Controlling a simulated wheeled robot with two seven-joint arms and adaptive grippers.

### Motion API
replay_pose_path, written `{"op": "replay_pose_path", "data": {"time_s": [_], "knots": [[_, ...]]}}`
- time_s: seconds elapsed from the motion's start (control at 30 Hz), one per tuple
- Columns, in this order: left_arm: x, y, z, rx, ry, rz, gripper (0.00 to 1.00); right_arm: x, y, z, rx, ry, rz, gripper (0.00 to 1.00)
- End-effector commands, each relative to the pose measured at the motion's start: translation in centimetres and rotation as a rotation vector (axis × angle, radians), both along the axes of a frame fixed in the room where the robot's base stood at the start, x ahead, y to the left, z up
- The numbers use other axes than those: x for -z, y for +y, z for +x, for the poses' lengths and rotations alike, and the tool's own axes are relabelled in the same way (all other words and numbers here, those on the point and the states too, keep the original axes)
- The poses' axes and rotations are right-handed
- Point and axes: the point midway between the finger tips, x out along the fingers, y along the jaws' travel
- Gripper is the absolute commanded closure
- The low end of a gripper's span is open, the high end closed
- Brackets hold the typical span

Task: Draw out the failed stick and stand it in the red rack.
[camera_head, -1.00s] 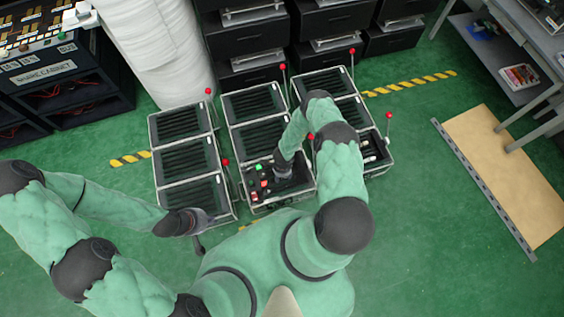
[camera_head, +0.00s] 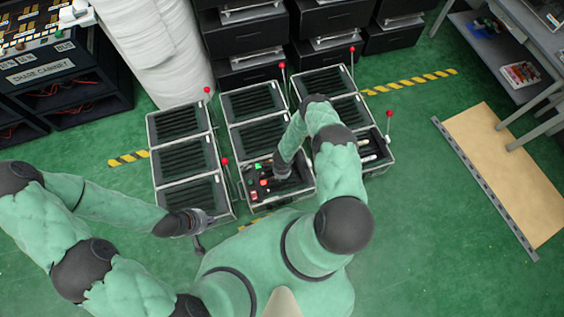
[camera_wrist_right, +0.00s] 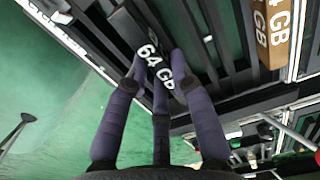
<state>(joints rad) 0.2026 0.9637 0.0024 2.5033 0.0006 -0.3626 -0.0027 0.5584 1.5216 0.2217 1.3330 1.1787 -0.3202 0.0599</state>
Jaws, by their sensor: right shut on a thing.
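A dark stick (camera_wrist_right: 133,33) with white "64 GB" lettering lies between the fingers of my right gripper (camera_wrist_right: 160,75) in the right wrist view. The gripper is shut on it. In the head view my right gripper (camera_head: 283,172) is over the front middle case, and the stick is hidden by the hand. I cannot tell whether the stick is clear of its slot. Small red (camera_head: 264,183) and green pieces are in that case; I cannot make out which is the red rack. My left gripper (camera_head: 205,220) hangs beside the front left case, its fingers too small to judge.
A tan "64 GB" stick (camera_wrist_right: 273,30) stands near the held one in the right wrist view. Slatted black cases (camera_head: 185,157) with red-knobbed levers (camera_head: 225,161) stand around the hand. Green floor (camera_head: 430,210) is free to the right, before a tan board (camera_head: 505,175).

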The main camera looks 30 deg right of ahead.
Motion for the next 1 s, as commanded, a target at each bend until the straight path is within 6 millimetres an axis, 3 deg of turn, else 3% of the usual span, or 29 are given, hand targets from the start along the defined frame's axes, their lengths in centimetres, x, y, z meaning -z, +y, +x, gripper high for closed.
{"op": "replay_pose_path", "data": {"time_s": [0.03, 0.07, 0.1, 1.0], "knots": [[0.00, 0.00, 0.00, 0.000, 0.000, 0.000, 1.00, 0.00, 0.01, 0.00, 0.000, 0.000, 0.000, 0.90], [0.00, 0.00, 0.00, 0.000, 0.000, 0.000, 1.00, 0.00, 0.01, 0.00, 0.000, 0.000, 0.000, 0.99], [0.00, 0.00, 0.00, 0.000, 0.000, 0.000, 1.00, 0.00, 0.01, 0.00, 0.000, 0.000, 0.000, 1.00], [-0.28, 0.00, -0.01, 0.000, 0.000, 0.000, 1.00, -0.71, 0.02, -0.01, 0.000, 0.000, 0.000, 1.00]]}}
